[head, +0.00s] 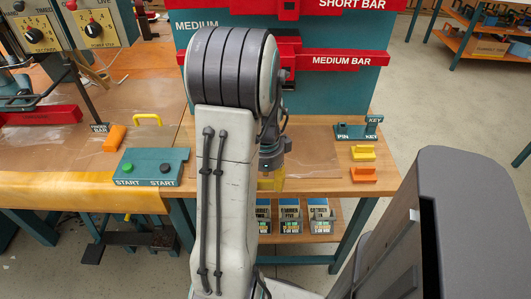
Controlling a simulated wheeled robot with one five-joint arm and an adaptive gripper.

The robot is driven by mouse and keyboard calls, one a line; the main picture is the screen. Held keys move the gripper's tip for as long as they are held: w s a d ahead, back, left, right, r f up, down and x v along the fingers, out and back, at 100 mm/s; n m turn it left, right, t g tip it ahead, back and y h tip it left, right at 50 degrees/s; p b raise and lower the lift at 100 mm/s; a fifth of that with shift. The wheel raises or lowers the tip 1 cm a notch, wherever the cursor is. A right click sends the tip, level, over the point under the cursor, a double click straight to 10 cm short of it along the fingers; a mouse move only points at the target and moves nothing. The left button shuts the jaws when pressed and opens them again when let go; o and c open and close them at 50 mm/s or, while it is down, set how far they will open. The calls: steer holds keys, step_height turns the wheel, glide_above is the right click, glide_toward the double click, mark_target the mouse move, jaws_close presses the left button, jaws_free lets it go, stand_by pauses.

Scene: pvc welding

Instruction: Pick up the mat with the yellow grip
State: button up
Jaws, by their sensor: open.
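My gripper (271,178) points down at the front edge of the right-hand wooden table, partly hidden behind my arm. Yellow shows at its tip. I cannot tell how much of this is its fingers and how much is a mat's grip. A thin clear mat (312,150) lies flat on that table, just right of my gripper; its left part is hidden by my arm. Its grip cannot be made out clearly. My gripper is open, and nothing is seen held in it.
A yellow block (362,153) and an orange block (363,175) sit at the right table's right side, near a teal pin-and-key holder (356,131). A start-button box (152,167), a yellow handle (147,119) and an orange block (115,138) are at left. Boxes (291,215) stand below.

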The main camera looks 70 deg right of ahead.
steer(key=shift+f, duration=0.6)
steer(key=shift+c, duration=0.3)
jaws_close()
